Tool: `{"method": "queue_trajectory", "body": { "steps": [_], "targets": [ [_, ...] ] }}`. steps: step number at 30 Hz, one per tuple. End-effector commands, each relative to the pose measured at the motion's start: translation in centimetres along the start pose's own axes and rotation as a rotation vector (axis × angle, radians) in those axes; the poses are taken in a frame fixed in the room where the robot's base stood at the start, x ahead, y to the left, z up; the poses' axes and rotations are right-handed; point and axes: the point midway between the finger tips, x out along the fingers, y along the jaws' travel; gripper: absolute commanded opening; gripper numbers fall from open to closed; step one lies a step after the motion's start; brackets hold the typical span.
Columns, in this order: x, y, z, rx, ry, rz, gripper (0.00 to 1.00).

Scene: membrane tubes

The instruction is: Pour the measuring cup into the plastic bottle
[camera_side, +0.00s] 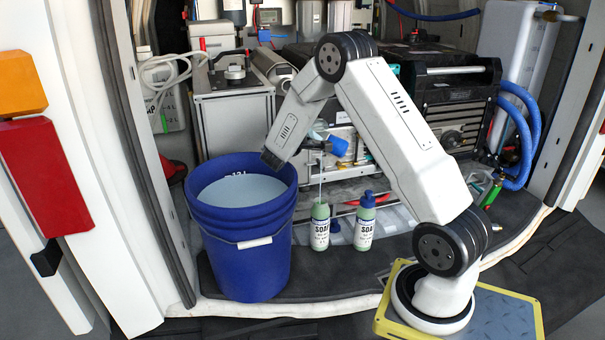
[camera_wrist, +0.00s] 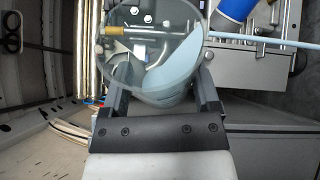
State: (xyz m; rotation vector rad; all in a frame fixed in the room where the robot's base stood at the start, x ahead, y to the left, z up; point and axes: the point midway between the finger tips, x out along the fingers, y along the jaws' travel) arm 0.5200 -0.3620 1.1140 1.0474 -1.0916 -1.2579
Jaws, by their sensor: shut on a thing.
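The clear measuring cup (camera_wrist: 125,75) is held in my gripper (camera_wrist: 160,108), tipped on its side, with pale blue liquid (camera_wrist: 172,75) inside. In the side view, my gripper (camera_side: 308,143) is above the left green plastic bottle (camera_side: 320,228), and the cup (camera_side: 320,129) is partly hidden. A thin pale stream (camera_side: 321,180) runs from the cup down to the top of this upright, capless bottle. Whether all of it enters the opening is too small to tell. The stream (camera_wrist: 265,41) also crosses the right of the wrist view. The bottle is not visible there.
A second green bottle (camera_side: 364,222) with a blue cap stands right of the first. A dark blue piece (camera_side: 334,226) lies between them. A large blue bucket (camera_side: 243,264) of water stands at left. Equipment (camera_side: 440,100) fills the back. A blue cylinder (camera_side: 338,146) is near the cup.

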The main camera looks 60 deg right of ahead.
Motion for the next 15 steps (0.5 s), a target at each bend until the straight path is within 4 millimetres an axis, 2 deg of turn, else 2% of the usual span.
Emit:
{"method": "queue_trajectory", "body": {
  "steps": [15],
  "targets": [
    [-0.05, 0.29, 0.20, 0.056, -0.006, 0.025, 0.00]
  ]
}}
